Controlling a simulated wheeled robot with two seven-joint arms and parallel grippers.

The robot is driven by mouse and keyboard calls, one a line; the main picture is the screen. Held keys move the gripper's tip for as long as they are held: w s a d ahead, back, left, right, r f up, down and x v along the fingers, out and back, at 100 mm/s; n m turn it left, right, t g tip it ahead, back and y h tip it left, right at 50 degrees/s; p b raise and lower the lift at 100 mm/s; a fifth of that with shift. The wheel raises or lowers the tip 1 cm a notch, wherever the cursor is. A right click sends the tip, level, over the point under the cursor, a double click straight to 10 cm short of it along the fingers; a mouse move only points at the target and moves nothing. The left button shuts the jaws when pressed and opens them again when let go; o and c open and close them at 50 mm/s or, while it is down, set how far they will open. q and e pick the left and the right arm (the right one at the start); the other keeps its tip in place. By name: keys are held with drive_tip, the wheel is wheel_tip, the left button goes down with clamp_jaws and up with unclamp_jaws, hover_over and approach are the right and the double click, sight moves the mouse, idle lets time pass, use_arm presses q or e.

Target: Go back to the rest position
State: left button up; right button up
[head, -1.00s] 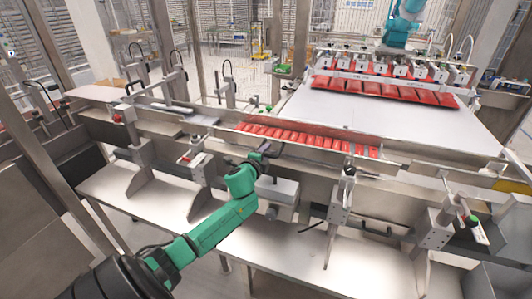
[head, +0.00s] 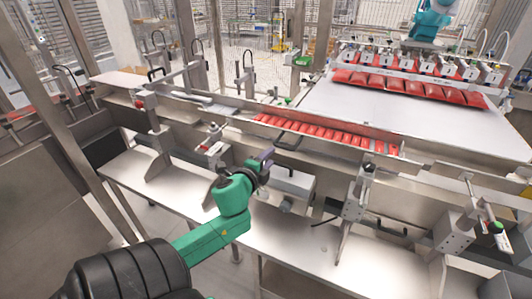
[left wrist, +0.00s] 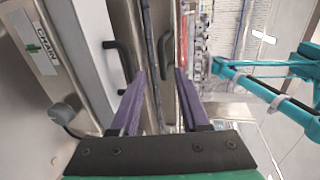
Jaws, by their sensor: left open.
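My left arm comes in from the lower left in the head view. My left gripper (head: 266,158) is in front of the conveyor's near side rail, below the row of red packs (head: 325,133). In the left wrist view its two purple fingers (left wrist: 160,88) stand apart with nothing between them. Beyond them are metal rails and a dark handle (left wrist: 118,62). My right gripper is not in view.
A vacuum picker (head: 420,65) holds several red packs (head: 410,86) over a wide white belt (head: 400,118) at the upper right. A steel shelf (head: 260,230) runs below the conveyor. A metal post (head: 52,110) stands at the left.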

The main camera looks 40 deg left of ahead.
use_arm(q)
drive_tip(key=shift+v, duration=0.95)
